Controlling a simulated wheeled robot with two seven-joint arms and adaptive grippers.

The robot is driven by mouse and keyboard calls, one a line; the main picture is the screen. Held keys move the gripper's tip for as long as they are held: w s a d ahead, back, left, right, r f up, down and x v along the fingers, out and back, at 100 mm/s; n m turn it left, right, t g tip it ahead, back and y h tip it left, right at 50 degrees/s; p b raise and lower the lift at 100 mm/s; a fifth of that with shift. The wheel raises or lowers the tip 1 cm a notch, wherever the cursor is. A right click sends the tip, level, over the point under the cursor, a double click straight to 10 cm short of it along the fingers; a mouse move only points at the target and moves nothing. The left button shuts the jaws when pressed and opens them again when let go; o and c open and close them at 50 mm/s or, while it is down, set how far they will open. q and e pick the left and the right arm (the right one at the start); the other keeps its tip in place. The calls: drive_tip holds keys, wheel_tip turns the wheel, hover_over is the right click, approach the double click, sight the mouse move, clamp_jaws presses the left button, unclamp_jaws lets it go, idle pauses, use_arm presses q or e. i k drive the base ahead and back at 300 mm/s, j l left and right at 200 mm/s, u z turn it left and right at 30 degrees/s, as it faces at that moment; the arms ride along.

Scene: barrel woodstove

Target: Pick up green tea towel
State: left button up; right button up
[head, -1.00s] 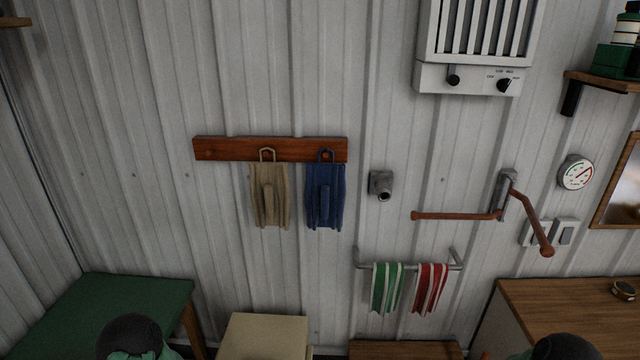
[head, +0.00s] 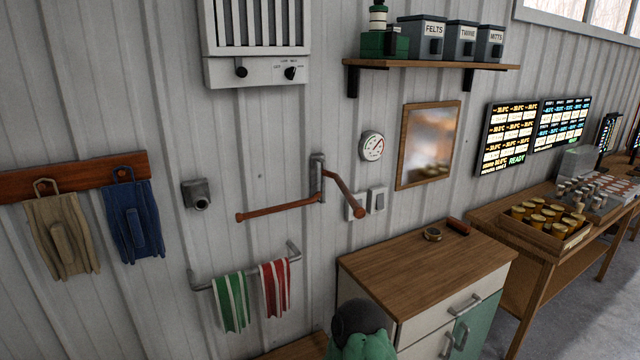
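The green tea towel (head: 232,302), with white stripes, hangs over a grey metal rail (head: 203,287) on the wall, left of centre and low in the head view. A red and white striped towel (head: 275,288) hangs just to its right on the same rail. No gripper fingers can be made out in the head view.
A wooden-topped cabinet (head: 425,262) stands right of the rail. A swing-arm rack (head: 280,210) juts out above the towels. Tan (head: 62,235) and blue (head: 133,222) cloths hang at left. A bench (head: 500,230) holds jars at far right.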

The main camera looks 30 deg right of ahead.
sight(231, 290)
drive_tip(key=l+z, duration=0.2)
drive_tip(key=l, duration=0.35)
drive_tip(key=i+l+z, duration=0.15)
drive_tip(key=l, duration=0.4)
drive_tip(key=l+z, duration=0.2)
drive_tip(key=l, duration=0.35)
drive_tip(key=i, duration=0.05)
